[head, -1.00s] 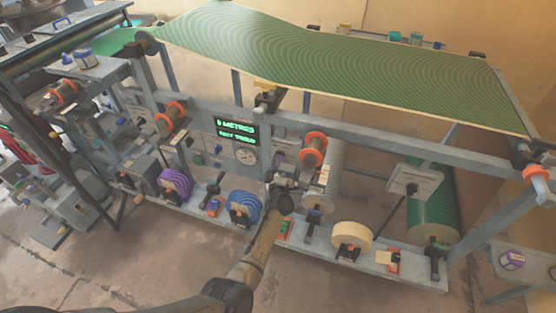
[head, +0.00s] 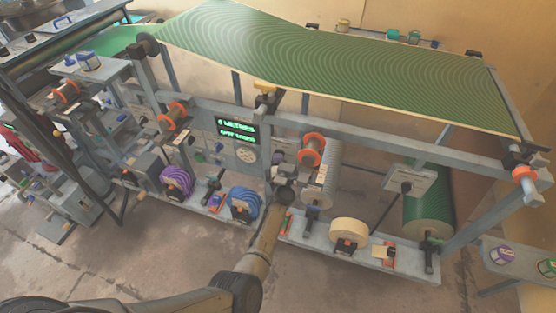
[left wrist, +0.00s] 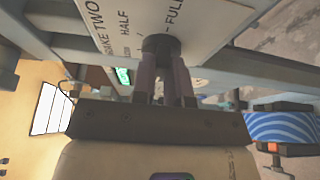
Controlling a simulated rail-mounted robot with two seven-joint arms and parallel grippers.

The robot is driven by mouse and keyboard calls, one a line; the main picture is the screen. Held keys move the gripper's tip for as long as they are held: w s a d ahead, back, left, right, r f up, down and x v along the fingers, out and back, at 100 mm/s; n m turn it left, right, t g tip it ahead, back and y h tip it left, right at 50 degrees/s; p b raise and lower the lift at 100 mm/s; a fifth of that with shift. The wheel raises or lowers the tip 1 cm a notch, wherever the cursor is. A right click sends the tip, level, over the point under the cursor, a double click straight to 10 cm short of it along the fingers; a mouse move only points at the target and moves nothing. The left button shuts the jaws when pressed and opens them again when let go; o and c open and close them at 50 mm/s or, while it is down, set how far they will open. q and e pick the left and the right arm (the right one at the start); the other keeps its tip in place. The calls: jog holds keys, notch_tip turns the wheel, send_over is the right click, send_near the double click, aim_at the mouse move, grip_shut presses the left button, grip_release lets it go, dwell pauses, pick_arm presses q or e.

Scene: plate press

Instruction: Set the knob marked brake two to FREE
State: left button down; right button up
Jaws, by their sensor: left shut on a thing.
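The brake two plate (left wrist: 185,22) is a pale panel at the top of the left wrist view, with the words BRAKE TWO, HALF and FULL readable. The dark round brake two knob (left wrist: 160,44) stands out from this plate. My left gripper (left wrist: 166,62) is shut on the knob, with its fingers on either side. The FREE mark does not show, and I cannot tell which mark the knob points to. In the head view my left gripper (head: 283,187) is at the middle of the press frame, and my own arm hides the knob there. My right gripper is not in view.
A lit display (head: 236,129) and a dial (head: 246,156) are left of my gripper. Blue (head: 245,202), purple (head: 177,181) and cream rolls (head: 349,232) sit on the lower shelf. A green sheet (head: 330,62) spans above. Another knob plate (head: 410,180) is to the right.

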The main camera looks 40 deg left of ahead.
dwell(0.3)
pick_arm(q)
jog(key=c, duration=1.1)
grip_release()
jog(key=shift+c, duration=0.2)
jog(key=shift+s, duration=0.1)
jog(key=p+v, duration=0.4)
jog(key=v, duration=0.3)
jog(key=shift+d, duration=0.15)
jog(key=shift+s, duration=0.15)
